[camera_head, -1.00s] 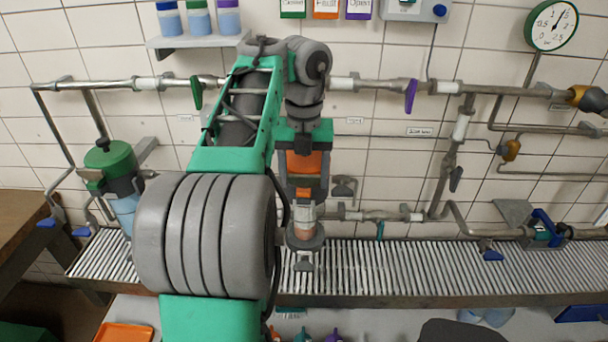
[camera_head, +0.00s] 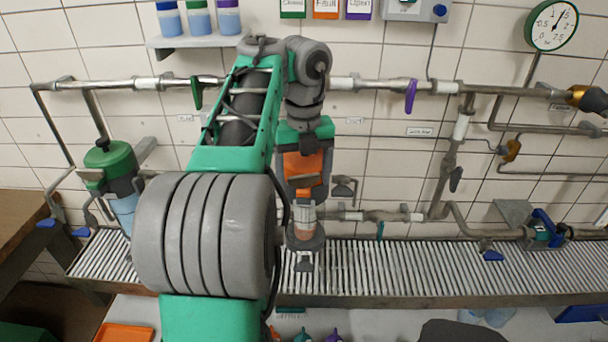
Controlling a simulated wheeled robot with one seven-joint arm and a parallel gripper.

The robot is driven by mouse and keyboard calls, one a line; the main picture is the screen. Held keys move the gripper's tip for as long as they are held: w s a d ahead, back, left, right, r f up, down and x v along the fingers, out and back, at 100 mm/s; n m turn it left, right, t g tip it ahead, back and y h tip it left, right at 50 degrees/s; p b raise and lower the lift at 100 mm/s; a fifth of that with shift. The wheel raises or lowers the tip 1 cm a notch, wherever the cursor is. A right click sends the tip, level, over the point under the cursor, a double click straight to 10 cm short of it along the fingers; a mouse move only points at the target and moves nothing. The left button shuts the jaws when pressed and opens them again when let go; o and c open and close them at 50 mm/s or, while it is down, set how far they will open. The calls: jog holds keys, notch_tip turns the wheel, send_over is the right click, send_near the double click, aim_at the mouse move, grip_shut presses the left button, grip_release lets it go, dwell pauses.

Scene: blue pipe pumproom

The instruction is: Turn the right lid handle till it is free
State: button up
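My arm reaches over the scene and its wrist hangs down in the middle of the picture, in front of the wall pipes. My gripper (camera_head: 308,187) is at the lower end of the orange and green wrist, just above a clear, reddish-banded section (camera_head: 305,213) and a grey round flange (camera_head: 305,239). I cannot make out its fingers or whether they touch anything. A blue vessel with a green lid (camera_head: 110,157) stands at the left, clear of my gripper. I cannot identify the right lid handle; it may be hidden by my wrist.
A slatted metal grating (camera_head: 400,265) runs along the wall below the pipes. A purple valve lever (camera_head: 410,96) is on the upper pipe, right of my arm. A blue-handled valve (camera_head: 547,226) is at the far right. A shelf (camera_head: 195,40) holds several jars.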

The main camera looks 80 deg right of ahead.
aim_at(303, 175)
jog(key=shift+o, duration=0.8)
jog(key=shift+r, duration=0.1)
notch_tip(303, 175, up, 8)
jog(key=p, duration=0.7)
jog(key=shift+f, duration=0.2)
jog(key=shift+c, duration=0.4)
